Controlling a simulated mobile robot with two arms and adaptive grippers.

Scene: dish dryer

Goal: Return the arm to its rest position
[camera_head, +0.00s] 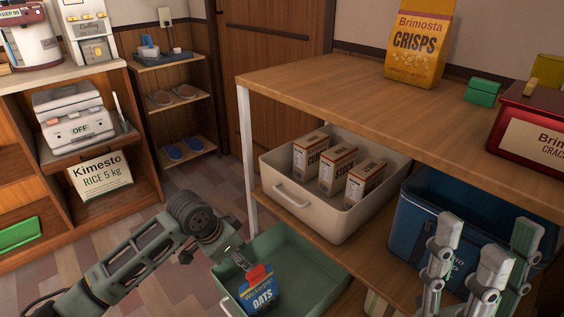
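My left arm comes in from the left, and its gripper (241,262) is at the top of a blue pack of oats (262,291) with a red part at its top. The pack is inside a green bin (306,258) on the lower level. The fingers are partly hidden, and I cannot tell whether they hold the pack. My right gripper (487,230) is at the lower right, in front of a blue box. Its fingers are spread apart with nothing between them.
A wooden table (345,92) bears a crisps bag (420,42), a small green box (482,92) and a red crackers box (530,135). Below are a cream bin (274,178) with three cartons and the blue box (408,222). Tiled floor (130,229) is clear at left.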

